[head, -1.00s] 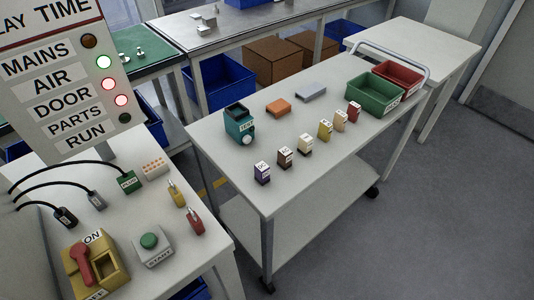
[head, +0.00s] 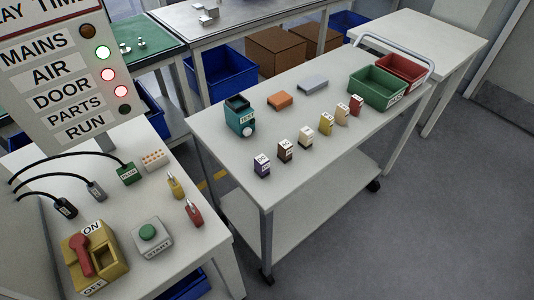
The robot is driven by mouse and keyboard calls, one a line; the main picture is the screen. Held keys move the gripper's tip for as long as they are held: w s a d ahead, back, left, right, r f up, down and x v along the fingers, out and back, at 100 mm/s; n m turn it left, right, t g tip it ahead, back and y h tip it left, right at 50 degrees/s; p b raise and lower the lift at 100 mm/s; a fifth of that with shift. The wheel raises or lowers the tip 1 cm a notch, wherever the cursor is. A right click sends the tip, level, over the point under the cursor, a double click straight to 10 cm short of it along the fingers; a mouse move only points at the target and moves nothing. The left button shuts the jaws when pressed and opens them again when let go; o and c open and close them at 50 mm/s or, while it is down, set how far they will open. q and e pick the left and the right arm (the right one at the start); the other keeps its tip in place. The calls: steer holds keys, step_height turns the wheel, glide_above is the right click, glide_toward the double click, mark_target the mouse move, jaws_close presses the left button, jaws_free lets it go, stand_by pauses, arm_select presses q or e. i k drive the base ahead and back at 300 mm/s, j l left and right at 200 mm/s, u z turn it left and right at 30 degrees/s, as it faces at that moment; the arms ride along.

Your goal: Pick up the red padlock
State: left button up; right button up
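The red padlock (head: 194,214) lies on the white table at the left, near that table's right edge. Its metal shackle points away from me. A yellow padlock (head: 175,186) lies just behind it, apart from it. Neither of my grippers is in the head view.
Left of the padlock are a START button box (head: 151,237), a yellow ON/OFF switch box with a red handle (head: 93,258), and cabled plugs including a green one (head: 127,174). A sign panel (head: 62,75) stands behind. A cart (head: 300,100) with small blocks and bins stands right.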

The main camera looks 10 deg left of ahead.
mark_target(192, 212)
steer(key=u, duration=0.95)
